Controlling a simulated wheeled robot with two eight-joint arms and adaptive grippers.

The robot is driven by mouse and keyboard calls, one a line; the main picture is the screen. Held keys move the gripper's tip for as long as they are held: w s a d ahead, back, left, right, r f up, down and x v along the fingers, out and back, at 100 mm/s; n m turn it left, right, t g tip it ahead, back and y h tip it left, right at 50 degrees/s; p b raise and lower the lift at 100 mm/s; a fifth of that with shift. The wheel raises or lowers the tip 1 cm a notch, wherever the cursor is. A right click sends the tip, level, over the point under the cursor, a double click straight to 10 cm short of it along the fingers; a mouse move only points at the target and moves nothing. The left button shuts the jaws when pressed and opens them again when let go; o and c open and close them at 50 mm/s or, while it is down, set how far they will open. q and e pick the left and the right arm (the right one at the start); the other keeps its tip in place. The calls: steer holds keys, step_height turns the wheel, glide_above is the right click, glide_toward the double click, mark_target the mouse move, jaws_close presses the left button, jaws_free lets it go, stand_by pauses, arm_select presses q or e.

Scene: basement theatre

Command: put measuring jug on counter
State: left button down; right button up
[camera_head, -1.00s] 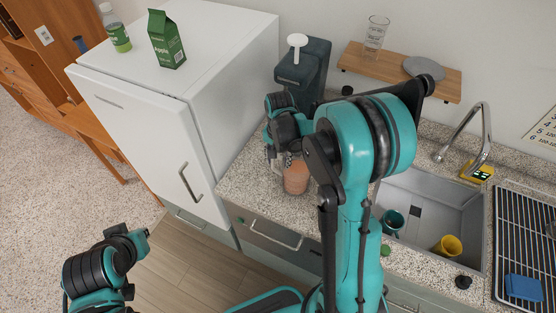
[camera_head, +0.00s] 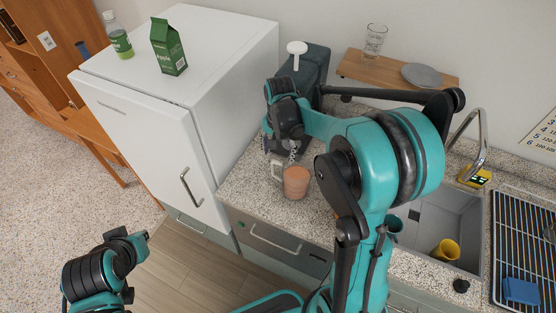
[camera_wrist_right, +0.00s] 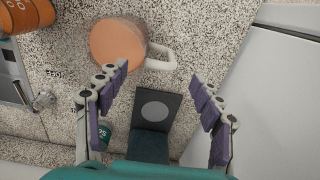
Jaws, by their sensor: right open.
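A terracotta-coloured jug with a pale handle (camera_head: 296,182), which I take to be the measuring jug, stands upright on the speckled counter (camera_head: 250,190) near its front edge. It also shows in the right wrist view (camera_wrist_right: 118,44), with its handle towards the right. My right gripper (camera_head: 287,157) is open and empty just behind and left of the jug. In the right wrist view the spread purple-padded fingers (camera_wrist_right: 158,92) are below the jug and its handle, with nothing between them. My left arm shows at lower left, but I cannot see its fingers.
A dark machine (camera_head: 311,68) stands behind my gripper. The fridge (camera_head: 190,90) is on the left. The sink (camera_head: 450,215) with a yellow cup (camera_head: 446,250) is on the right. Another orange vessel (camera_wrist_right: 28,15) is partly visible.

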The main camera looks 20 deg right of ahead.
step_height(320, 180, up, 4)
steer(key=shift+r+p, duration=0.15)
steer(key=shift+p, duration=0.15)
steer(key=s+a+r+n+t, duration=0.2)
steer(key=s+a+n+t, duration=0.1)
steer(key=s+n, duration=0.2)
steer(key=s+a+r+n+t, duration=0.2)
steer(key=s+a+n+t, duration=0.1)
steer(key=s, duration=0.7)
steer(key=shift+s+r+n+t, duration=0.25)
steer(key=shift+n+t, duration=0.25)
steer(key=shift+n, duration=0.4)
steer(key=shift+f, duration=0.15)
step_height(320, 180, down, 13)
steer(key=b, duration=1.3)
